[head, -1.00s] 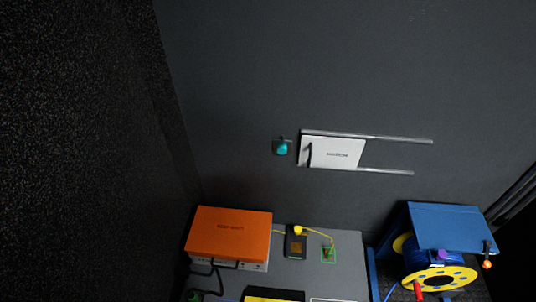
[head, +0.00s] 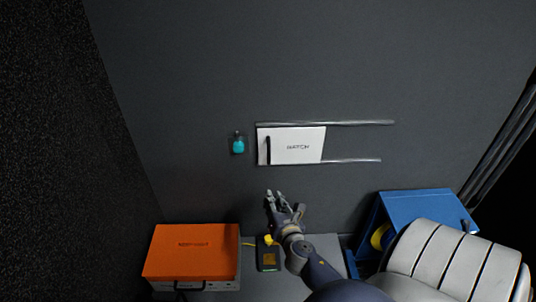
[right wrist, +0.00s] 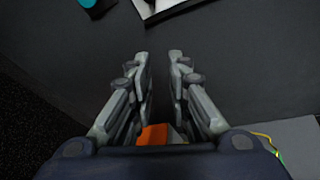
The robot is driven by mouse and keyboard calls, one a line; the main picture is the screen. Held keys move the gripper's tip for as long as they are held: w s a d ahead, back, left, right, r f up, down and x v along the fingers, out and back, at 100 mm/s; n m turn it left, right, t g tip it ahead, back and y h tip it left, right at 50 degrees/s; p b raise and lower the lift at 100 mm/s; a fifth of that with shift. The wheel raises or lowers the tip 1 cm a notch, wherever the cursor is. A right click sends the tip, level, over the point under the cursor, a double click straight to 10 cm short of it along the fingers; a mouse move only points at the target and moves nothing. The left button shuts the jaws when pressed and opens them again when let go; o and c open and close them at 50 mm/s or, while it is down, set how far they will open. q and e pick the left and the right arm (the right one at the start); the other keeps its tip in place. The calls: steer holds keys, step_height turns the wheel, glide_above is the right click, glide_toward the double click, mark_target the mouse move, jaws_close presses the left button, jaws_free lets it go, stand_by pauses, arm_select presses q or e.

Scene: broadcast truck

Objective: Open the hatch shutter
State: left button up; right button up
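The hatch shutter (head: 300,146) is a white panel lettered "HATCH" on the dark wall. It sits at the left end of two horizontal rails (head: 350,123), and the rails run on bare to its right. A dark upright handle (head: 268,150) is near its left edge. My right gripper (head: 275,193) is below the shutter, apart from it, with its fingers up. In the right wrist view the gripper (right wrist: 160,55) is open and empty. The shutter's lower edge (right wrist: 165,8) shows at the top there. My left gripper is not in view.
A teal knob (head: 238,146) is on the wall left of the shutter. Below are an orange-lidded case (head: 192,250), a yellow-and-dark device (head: 268,255) on a grey worktop (head: 328,246), and a blue stand (head: 425,208) at right.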

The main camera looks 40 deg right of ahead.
mark_target(269, 153)
step_height(269, 153, up, 10)
steer(key=w+d+n+t+h+b, duration=0.1)
steer(key=d+n+t+h, duration=0.1)
steer(key=n, duration=0.2)
steer(key=x, duration=0.9)
steer(key=shift+w+f, duration=0.15)
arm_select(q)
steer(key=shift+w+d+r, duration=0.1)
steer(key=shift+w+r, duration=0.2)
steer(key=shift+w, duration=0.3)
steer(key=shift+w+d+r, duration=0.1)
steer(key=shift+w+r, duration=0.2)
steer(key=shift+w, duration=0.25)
arm_select(e)
steer(key=shift+w+d, duration=0.35)
steer(key=shift+w, duration=0.2)
jaws_close()
